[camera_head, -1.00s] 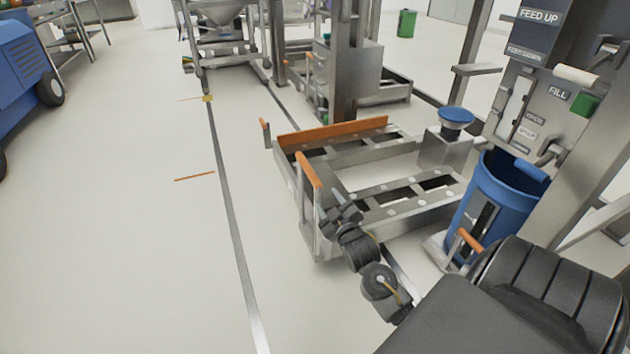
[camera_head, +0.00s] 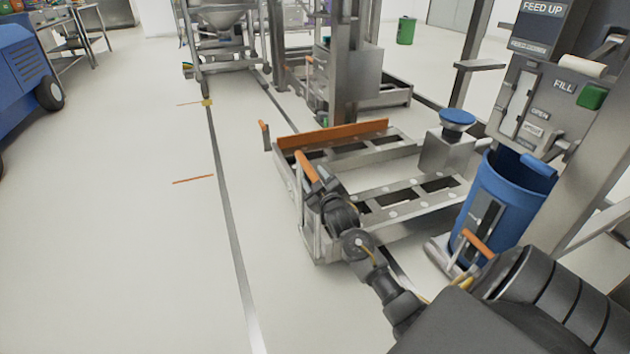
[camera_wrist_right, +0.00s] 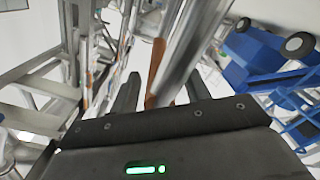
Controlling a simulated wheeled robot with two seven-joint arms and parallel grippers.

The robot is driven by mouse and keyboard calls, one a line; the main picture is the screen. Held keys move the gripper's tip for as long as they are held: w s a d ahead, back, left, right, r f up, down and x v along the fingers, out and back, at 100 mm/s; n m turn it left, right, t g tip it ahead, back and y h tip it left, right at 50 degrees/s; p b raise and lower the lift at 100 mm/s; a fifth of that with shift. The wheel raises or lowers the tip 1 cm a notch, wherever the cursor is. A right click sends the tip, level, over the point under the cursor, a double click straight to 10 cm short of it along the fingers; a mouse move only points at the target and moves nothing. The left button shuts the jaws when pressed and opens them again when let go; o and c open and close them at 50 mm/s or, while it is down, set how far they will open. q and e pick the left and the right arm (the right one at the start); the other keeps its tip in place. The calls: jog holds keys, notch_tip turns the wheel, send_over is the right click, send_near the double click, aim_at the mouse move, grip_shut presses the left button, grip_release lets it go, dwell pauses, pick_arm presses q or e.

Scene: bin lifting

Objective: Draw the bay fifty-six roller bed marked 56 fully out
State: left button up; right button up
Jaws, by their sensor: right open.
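The roller bed (camera_head: 405,198) is a low grey metal frame with dark openings and pale rollers, in the middle of the head view. Upright metal posts with orange grips stand at its left end; the nearer orange grip (camera_head: 306,167) is beside my right gripper (camera_head: 318,190). No 56 marking is readable. In the right wrist view my right gripper (camera_wrist_right: 162,92) is open, with an orange bar (camera_wrist_right: 155,66) and a thick grey post (camera_wrist_right: 192,48) showing between and beyond its fingers. I cannot tell whether they touch it. My left gripper is not in view.
A blue drum (camera_head: 500,205) stands right of the bed under a control panel (camera_head: 545,105). A floor rail (camera_head: 228,220) runs left of the bed. The floor left of it is clear up to the blue machine (camera_head: 20,70).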

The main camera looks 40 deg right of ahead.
jog(key=shift+c, duration=0.2)
jog(key=shift+d, duration=0.1)
grip_shut()
